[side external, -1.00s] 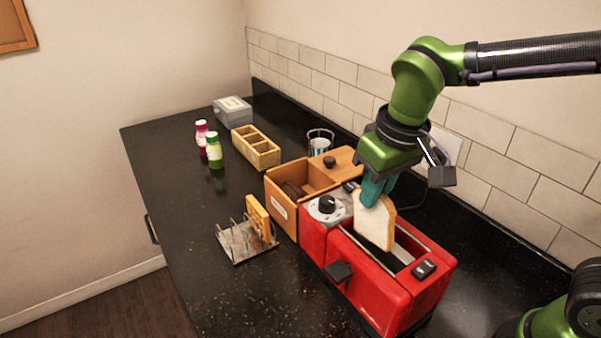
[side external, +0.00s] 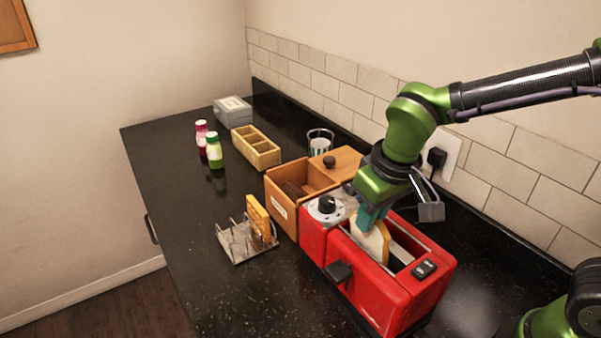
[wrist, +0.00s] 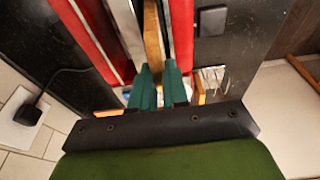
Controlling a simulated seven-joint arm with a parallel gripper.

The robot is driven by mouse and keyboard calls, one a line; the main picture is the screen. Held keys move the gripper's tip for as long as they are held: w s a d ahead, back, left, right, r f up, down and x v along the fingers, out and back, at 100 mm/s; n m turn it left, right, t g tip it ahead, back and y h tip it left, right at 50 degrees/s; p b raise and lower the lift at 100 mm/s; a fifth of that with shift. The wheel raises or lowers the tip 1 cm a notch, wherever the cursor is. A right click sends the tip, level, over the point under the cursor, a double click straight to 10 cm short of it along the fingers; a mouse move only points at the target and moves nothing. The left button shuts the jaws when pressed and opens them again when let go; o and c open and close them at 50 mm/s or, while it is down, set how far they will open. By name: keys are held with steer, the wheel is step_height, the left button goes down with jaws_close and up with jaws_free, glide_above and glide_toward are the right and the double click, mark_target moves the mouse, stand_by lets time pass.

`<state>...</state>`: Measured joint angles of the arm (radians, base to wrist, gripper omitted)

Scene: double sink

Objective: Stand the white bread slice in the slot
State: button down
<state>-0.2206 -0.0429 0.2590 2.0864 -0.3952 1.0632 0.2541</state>
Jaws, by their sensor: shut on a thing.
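The red toaster (side external: 375,287) stands on the dark counter, with long slots in its top. The white bread slice (side external: 372,241) is upright and partly down in a toaster slot, so its lower part is hidden. My gripper (side external: 371,215) is shut on the slice's upper part, just above the toaster. In the wrist view, my gripper's teal fingers (wrist: 158,90) pinch the slice, whose brown crust edge (wrist: 152,40) lies lengthwise between the slot's sides. The toaster's red body (wrist: 181,30) shows on both sides of it.
A wooden bread box (side external: 285,212) stands open just behind the toaster. A metal rack (side external: 240,243) holding toast is to its left. Two bottles (side external: 214,150), a divided wooden box (side external: 256,147), a glass (side external: 320,142) and a grey box (side external: 232,109) stand farther back. The counter's left front is clear.

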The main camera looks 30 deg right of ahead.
stand_by(0.4)
steer(key=c, duration=1.1)
jaws_free()
steer(key=shift+o, duration=0.5)
steer(key=shift+o, duration=1.3)
steer(key=shift+r, duration=0.1)
steer(key=shift+w+v, duration=0.3)
steer(key=shift+v, duration=1.15)
steer(key=shift+w+v, duration=0.3)
steer(key=shift+v, duration=1.1)
steer(key=shift+w+v, duration=0.3)
steer(key=shift+v, duration=1.15)
steer(key=shift+r, duration=0.2)
